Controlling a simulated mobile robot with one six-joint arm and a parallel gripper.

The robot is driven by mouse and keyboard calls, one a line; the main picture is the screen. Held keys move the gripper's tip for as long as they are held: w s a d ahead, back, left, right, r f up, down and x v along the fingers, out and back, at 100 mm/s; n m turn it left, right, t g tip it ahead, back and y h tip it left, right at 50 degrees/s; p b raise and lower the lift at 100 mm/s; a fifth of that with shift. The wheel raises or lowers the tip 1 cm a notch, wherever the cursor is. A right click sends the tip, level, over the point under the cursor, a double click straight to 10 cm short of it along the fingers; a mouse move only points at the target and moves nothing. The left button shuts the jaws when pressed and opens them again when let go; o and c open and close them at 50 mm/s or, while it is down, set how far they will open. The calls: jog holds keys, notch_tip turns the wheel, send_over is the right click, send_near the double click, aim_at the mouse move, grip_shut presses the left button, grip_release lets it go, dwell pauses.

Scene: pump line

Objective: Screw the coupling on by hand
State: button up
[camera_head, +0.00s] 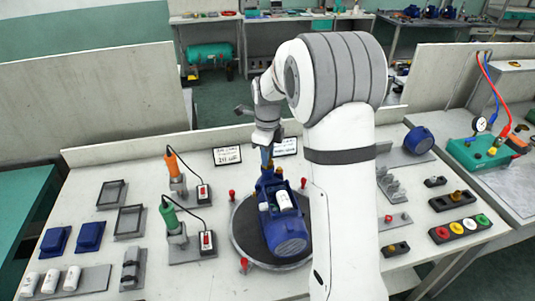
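A blue pump with a motor (286,232) lies on a round dark turntable (240,243) in the middle of the bench. A white label or cover sits on its upper side. My gripper (267,152) points down just above the far end of the pump, where a narrow blue part rises toward it. The fingers are too small to tell whether they are open or shut, or whether they touch that part. I cannot make out the coupling for certain; it may be hidden at my gripper.
An orange-handled tool (174,165) and a green-handled tool (169,215) stand in holders left of the turntable. Red-topped pins ring the turntable. A button strip (460,229), metal fittings (391,185) and a blue motor (419,139) lie right of my arm.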

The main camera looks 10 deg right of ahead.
jog(key=o, duration=0.3)
jog(key=shift+n, duration=1.7)
jog(key=n, duration=0.2)
jog(key=shift+n, duration=0.7)
jog(key=n, duration=0.3)
